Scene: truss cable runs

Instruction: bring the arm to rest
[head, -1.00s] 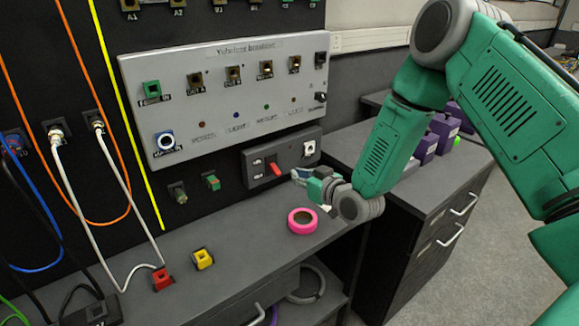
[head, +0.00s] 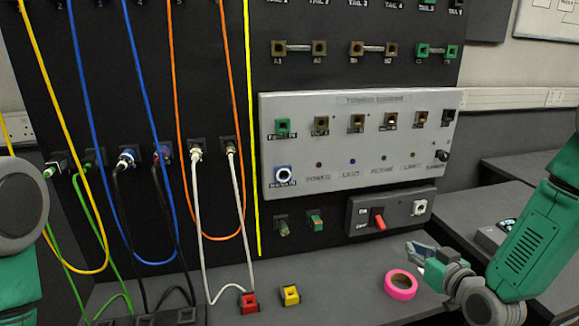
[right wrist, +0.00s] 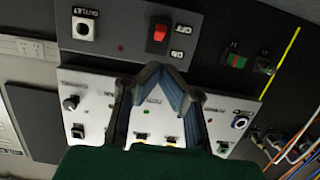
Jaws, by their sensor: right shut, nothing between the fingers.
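My right gripper (head: 421,256) is at the lower right of the head view, above the bench and just behind and right of a pink tape roll. In the right wrist view its two fingers (right wrist: 165,70) meet at the tips, shut and empty. A red switch (head: 378,222) on a grey outlet box (head: 393,209) is up and left of the fingertips, apart from them in the picture. The switch (right wrist: 158,35) also shows in the wrist view, beyond the fingertips. My left arm shows only at the left edge; its gripper is not seen.
The pink tape roll (head: 400,285), a yellow block (head: 290,295) and a red block (head: 249,303) are on the bench. A light grey panel (head: 360,170) is on the black board. Several cables hang at left. A dark counter (head: 530,165) is at right.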

